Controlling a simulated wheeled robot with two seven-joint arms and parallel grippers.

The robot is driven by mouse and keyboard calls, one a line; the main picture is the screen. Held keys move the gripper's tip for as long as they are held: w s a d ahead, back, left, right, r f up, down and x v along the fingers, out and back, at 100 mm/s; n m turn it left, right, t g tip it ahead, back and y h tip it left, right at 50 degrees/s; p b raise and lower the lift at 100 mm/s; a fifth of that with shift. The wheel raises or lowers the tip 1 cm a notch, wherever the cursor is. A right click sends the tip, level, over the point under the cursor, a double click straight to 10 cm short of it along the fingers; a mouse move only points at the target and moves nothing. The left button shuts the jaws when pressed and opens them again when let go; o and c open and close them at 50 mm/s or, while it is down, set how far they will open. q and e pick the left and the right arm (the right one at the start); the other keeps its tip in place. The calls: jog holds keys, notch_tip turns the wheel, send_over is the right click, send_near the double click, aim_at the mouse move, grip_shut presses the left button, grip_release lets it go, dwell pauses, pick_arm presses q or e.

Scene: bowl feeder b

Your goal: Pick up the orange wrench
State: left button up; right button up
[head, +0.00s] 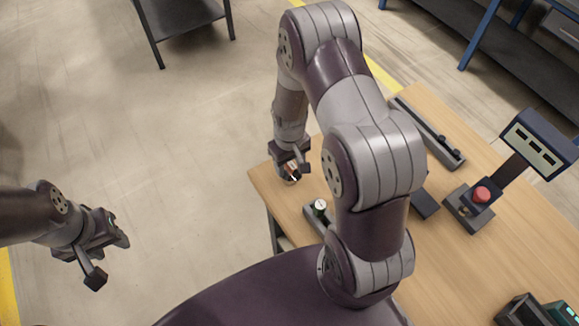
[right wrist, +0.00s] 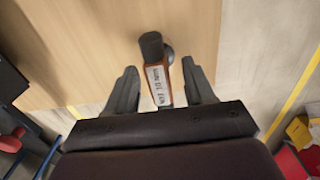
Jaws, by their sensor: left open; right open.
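The orange wrench (right wrist: 157,83), an orange-brown tool with a dark rounded end and a white printed label, shows in the right wrist view over the wooden table. My right gripper (right wrist: 159,68) is open, with one finger on each side of it and visible gaps between. In the head view a bit of the orange wrench (head: 291,169) shows at my right gripper (head: 291,162), near the table's left corner; the rest is hidden. I cannot tell how far the fingers are lowered around it. My left gripper (head: 108,257) is open and empty over the floor at left.
The wooden table (head: 500,265) carries a dark rail (head: 430,132), a small device with a pale round top (head: 320,207) and a stand with a red button (head: 482,195). My right arm hides part of the tabletop. A dark shelf (head: 185,22) stands behind.

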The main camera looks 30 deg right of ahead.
grip_shut()
